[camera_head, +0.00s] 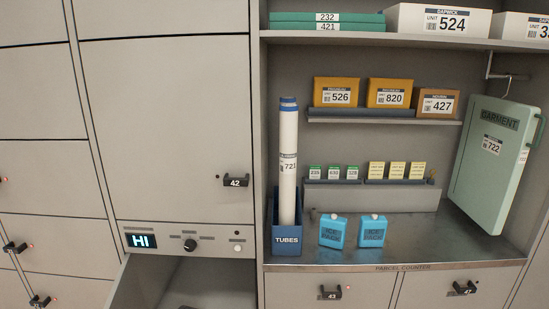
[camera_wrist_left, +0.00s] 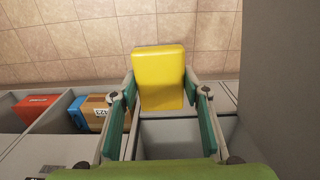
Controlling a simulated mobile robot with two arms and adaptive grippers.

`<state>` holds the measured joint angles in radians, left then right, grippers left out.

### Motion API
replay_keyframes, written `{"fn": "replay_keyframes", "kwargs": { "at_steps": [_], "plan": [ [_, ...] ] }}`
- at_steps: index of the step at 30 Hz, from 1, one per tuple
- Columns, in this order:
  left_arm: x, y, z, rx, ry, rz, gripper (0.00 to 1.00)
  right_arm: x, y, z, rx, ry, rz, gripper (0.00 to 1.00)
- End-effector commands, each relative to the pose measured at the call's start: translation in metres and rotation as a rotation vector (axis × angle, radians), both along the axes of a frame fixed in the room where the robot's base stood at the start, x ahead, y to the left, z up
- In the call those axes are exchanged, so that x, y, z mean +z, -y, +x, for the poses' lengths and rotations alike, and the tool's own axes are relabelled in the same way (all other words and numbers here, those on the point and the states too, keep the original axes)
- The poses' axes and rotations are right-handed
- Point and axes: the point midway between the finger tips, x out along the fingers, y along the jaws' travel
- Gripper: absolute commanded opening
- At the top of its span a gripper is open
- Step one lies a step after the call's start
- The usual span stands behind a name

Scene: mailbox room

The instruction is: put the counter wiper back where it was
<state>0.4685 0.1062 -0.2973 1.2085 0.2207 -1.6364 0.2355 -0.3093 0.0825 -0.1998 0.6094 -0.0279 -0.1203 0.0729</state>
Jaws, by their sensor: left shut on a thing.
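A plain yellow block (camera_wrist_left: 160,62), which I take for the counter wiper, is between the fingers of my left gripper (camera_wrist_left: 160,88) in the left wrist view. The gripper is shut on it, and the block sticks out past the fingertips. Below it is an open grey compartment (camera_wrist_left: 168,133). Neither gripper nor the yellow block shows in the head view. The parcel counter (camera_head: 425,250) there carries a blue tubes bin (camera_head: 287,241) with a tall white tube (camera_head: 289,165) and two blue ice packs (camera_head: 332,232).
A drawer (camera_head: 130,285) stands open at the lower left, under a panel reading HI (camera_head: 141,241). A green garment case (camera_head: 490,165) hangs at the right. In the left wrist view, a red box (camera_wrist_left: 35,108) and a brown box (camera_wrist_left: 93,112) lie in compartments.

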Motion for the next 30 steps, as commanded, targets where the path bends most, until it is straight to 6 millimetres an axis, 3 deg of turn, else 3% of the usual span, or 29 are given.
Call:
{"fn": "replay_keyframes", "kwargs": {
  "at_steps": [13,17,21,30],
  "plan": [
    [0.107,-0.003,-0.058,-0.003,0.005,0.003,0.25,0.000,0.000,0.000,0.000,0.000,0.000,0.82],
    [0.123,-0.004,-0.056,-0.009,0.028,0.009,0.25,0.000,0.000,0.000,0.000,0.000,0.000,0.82],
    [0.137,-0.006,-0.074,-0.001,0.004,0.010,0.25,0.000,0.000,0.000,0.000,0.000,0.000,0.82],
    [0.239,-0.006,-0.128,-0.003,0.014,0.009,0.25,0.000,0.000,0.000,0.000,0.000,0.000,0.82]
  ]
}}
